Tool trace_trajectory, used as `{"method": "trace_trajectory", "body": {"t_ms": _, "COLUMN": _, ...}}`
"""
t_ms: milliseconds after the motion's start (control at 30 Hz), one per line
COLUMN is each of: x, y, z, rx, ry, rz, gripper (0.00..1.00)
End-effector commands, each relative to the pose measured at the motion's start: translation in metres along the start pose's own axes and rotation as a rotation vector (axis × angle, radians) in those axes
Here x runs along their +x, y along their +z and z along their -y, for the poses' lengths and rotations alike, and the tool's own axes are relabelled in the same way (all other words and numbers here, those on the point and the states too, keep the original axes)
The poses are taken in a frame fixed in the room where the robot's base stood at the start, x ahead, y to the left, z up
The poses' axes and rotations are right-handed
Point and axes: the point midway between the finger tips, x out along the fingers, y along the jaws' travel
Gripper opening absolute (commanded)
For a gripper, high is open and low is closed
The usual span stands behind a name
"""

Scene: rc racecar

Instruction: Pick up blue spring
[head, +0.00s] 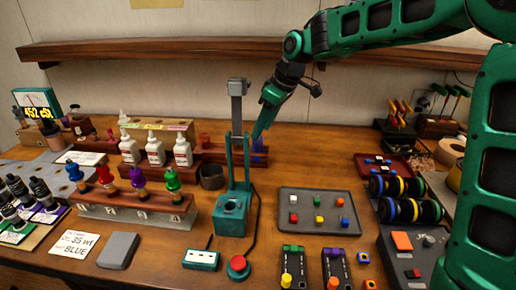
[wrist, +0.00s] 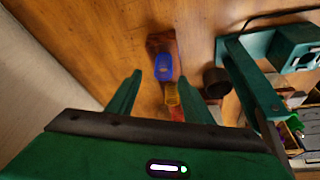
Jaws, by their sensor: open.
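The blue spring (wrist: 163,66) stands at the end of a dark wooden rack in the wrist view. In the head view, part of the blue spring (head: 261,158) shows at the rack's right end, behind the teal press. My green gripper (head: 257,133) points down close above that end. In the wrist view, my gripper (wrist: 159,77) is open, with the blue spring seen between its fingertips and nothing held. A yellow spring (wrist: 171,94) and a red piece (wrist: 177,114) follow along the same rack, partly between the fingers.
The teal press (head: 234,190) with its tall grey column stands in front of the rack. A dark round cup (head: 212,177) is left of the press. Dropper bottles (head: 155,150) stand further left. A grey tray (head: 318,208) lies to the right, with clear table behind it.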

Motion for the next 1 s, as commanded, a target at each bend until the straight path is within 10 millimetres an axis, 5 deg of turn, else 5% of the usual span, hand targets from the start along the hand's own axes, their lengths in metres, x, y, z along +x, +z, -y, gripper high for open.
{"method": "trace_trajectory", "body": {"t_ms": 333, "x": 0.044, "y": 0.001, "z": 0.005, "rx": -0.001, "ry": -0.003, "rz": 0.001, "gripper": 0.46}}
{"method": "trace_trajectory", "body": {"t_ms": 667, "x": 0.051, "y": 0.001, "z": 0.005, "rx": -0.002, "ry": -0.001, "rz": 0.000, "gripper": 0.46}}
{"method": "trace_trajectory", "body": {"t_ms": 867, "x": 0.050, "y": 0.001, "z": 0.005, "rx": -0.001, "ry": -0.001, "rz": 0.000, "gripper": 0.03}}
{"method": "trace_trajectory", "body": {"t_ms": 1000, "x": 0.050, "y": 0.001, "z": 0.005, "rx": -0.001, "ry": -0.001, "rz": 0.000, "gripper": 0.03}}
